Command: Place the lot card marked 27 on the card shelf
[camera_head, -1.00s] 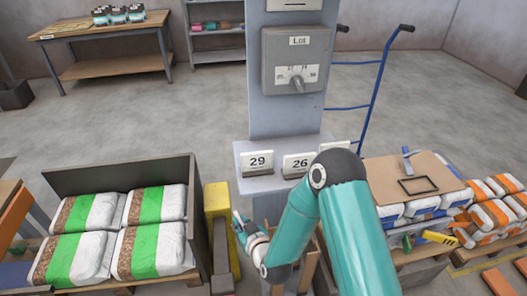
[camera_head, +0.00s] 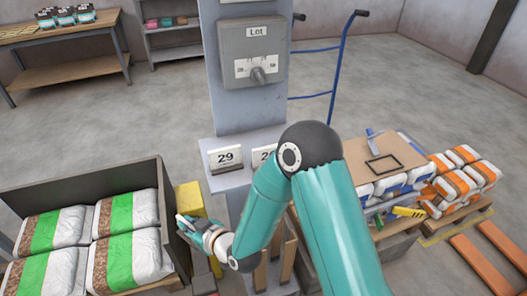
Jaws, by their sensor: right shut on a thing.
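My right gripper (camera_head: 187,222) is at the lower left of the middle, in front of the yellow post. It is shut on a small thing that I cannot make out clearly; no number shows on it. A pale shelf (camera_head: 224,185) juts from the grey column. On it stands a white card marked 29 (camera_head: 226,157). A second card (camera_head: 263,154) stands to its right, mostly hidden by my right arm, with only a 2 showing. I cannot read 27 on any card. My left gripper is not in view.
A grey box with a Lot dial (camera_head: 254,52) is on the column above the shelf. A dark bin (camera_head: 92,183) of green-and-white bags is at the left. A yellow post (camera_head: 190,200) stands beside it. Stacked bags and a brown board (camera_head: 405,150) are at the right.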

